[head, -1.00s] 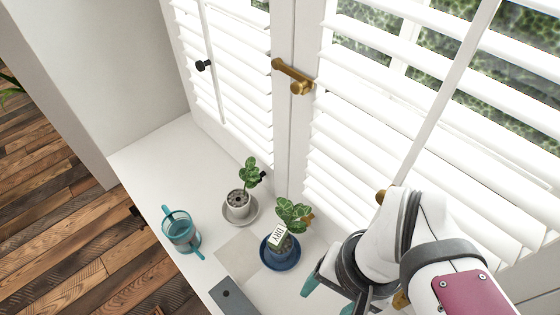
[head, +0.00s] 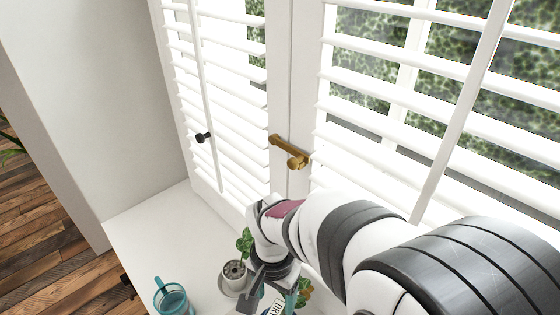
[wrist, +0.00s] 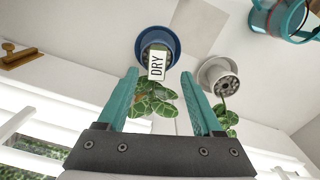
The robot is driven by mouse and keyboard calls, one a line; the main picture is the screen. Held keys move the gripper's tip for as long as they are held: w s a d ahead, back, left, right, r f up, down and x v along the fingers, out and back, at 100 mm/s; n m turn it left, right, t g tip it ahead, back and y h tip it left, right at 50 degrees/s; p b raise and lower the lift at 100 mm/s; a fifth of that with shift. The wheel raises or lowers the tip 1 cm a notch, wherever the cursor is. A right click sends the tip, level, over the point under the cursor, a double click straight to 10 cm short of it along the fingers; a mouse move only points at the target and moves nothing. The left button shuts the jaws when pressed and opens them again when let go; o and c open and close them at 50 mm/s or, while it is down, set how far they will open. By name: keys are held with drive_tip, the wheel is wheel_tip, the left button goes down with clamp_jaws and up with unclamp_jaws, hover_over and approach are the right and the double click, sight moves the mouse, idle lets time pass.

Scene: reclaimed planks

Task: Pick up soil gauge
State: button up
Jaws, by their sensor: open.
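The soil gauge (wrist: 157,66), a white tag reading "DRY", stands in a blue pot (wrist: 146,38) with a leafy plant (wrist: 155,102) in the wrist view. In the head view the gauge (head: 276,308) shows only partly at the bottom edge. My gripper (wrist: 160,75) is open, its two teal fingers apart, and the tag appears between their tips in the wrist view. I cannot tell the height between tips and tag. In the head view my gripper (head: 268,300) hangs over the plants and hides most of the blue pot.
A white-grey pot (head: 234,272) with a plant stands close beside, on a saucer (wrist: 212,68). Shutters (head: 370,140) rise behind.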

sight(276, 309)
drive_tip(key=f, duration=0.4)
drive_tip(key=shift+s+d+f, duration=0.15)
drive_tip(key=shift+s+f, duration=0.05)
clamp_jaws()
